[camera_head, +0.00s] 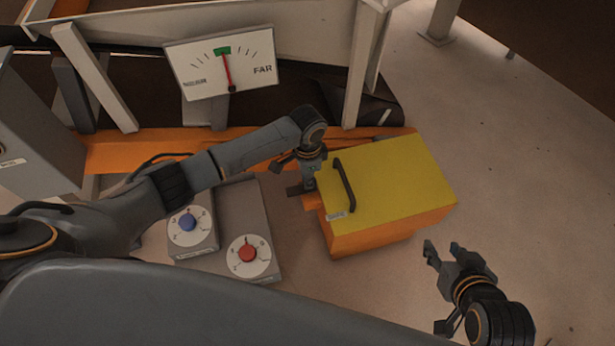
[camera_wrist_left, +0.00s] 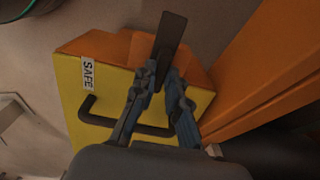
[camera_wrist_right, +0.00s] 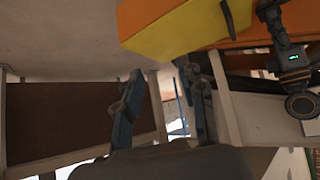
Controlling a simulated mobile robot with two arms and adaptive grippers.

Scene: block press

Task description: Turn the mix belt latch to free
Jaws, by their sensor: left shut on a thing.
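An orange box with a yellow top (camera_head: 400,180) stands on the floor right of centre in the head view, with a dark bar handle (camera_head: 345,186) on top. A flat dark lever, apparently the latch (camera_wrist_left: 170,42), is at the box's orange side; its end also shows in the head view (camera_head: 295,191). My left gripper (camera_head: 308,184) is shut on this lever, with fingers pointing down beside the box. A white label reading SAFE (camera_wrist_left: 88,73) is on the yellow top. My right gripper (camera_head: 444,248) is open and empty, right of and nearer than the box.
Left of the box are a blue knob (camera_head: 187,222) and a red knob (camera_head: 247,253) on grey housings. A gauge (camera_head: 222,63) marked FAR stands behind, its red needle on the green zone. An orange beam (camera_head: 120,150) runs behind my left arm. The floor at right is clear.

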